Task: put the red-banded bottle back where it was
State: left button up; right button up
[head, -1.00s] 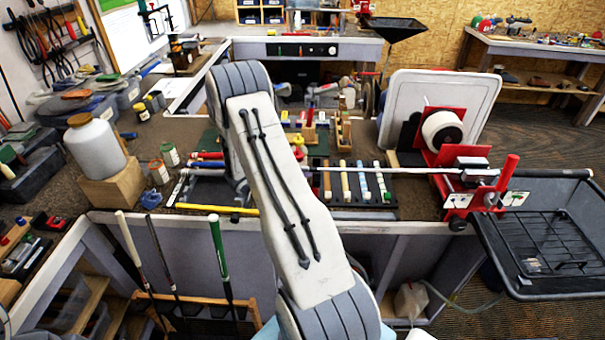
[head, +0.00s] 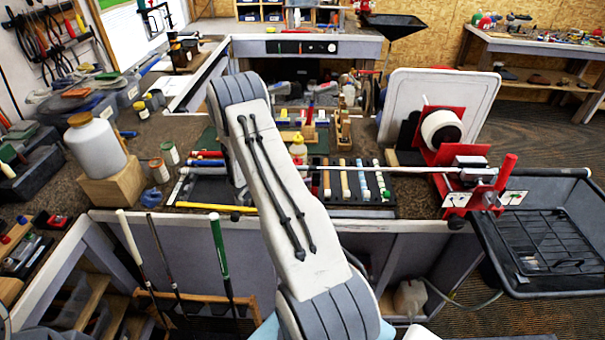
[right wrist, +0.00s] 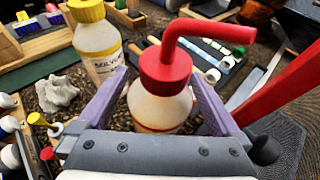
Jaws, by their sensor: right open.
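In the right wrist view the red-banded bottle (right wrist: 160,106) has a pale body, a red cap and a bent red spout; a reddish band shows low on it. It is between the two purple fingers of my right gripper (right wrist: 157,82), which is open around it. Its base is hidden by the gripper body. A yellow-capped solvent bottle (right wrist: 97,42) stands just behind to the left; it also shows in the head view (head: 298,149). In the head view my arm hides the right gripper and the red-banded bottle. My left gripper is not in view.
A golf club shaft (head: 420,170) lies across the bench in a red vise (head: 475,178). Several grips (head: 363,180) lie in a dark rack beside my arm. A grey lump (right wrist: 56,93) is left of the bottle. A white jug (head: 95,146) stands on a wooden block.

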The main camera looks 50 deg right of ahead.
jog(key=a+b, duration=0.1)
jog(key=a, duration=0.3)
jog(key=w+a+b, duration=0.1)
jog(key=a+b, duration=0.1)
jog(key=a, duration=0.2)
jog(key=a+b, duration=0.2)
jog(key=a, duration=0.1)
jog(key=shift+w+a+r, duration=0.15)
jog(key=shift+a+r, duration=0.1)
jog(key=shift+a, duration=0.7)
jog(key=shift+a+r, duration=0.3)
jog(key=shift+a, duration=0.05)
jog(key=s+a+r+m+y, duration=0.3)
jog(key=s+a, duration=0.4)
jog(key=a, duration=0.5)
jog(key=s+a+r+m+t+y, duration=0.1)
jog(key=s+a+r+m+y, duration=0.2)
jog(key=a, duration=0.9)
jog(key=s+a+r+m+y, duration=0.3)
jog(key=s+a+y, duration=0.5)
jog(key=s+a, duration=0.4)
jog(key=shift+s+a+r+m, duration=0.3)
jog(key=shift+a+r, duration=0.15)
jog(key=shift+r, duration=0.35)
jog(key=shift+w, duration=0.1)
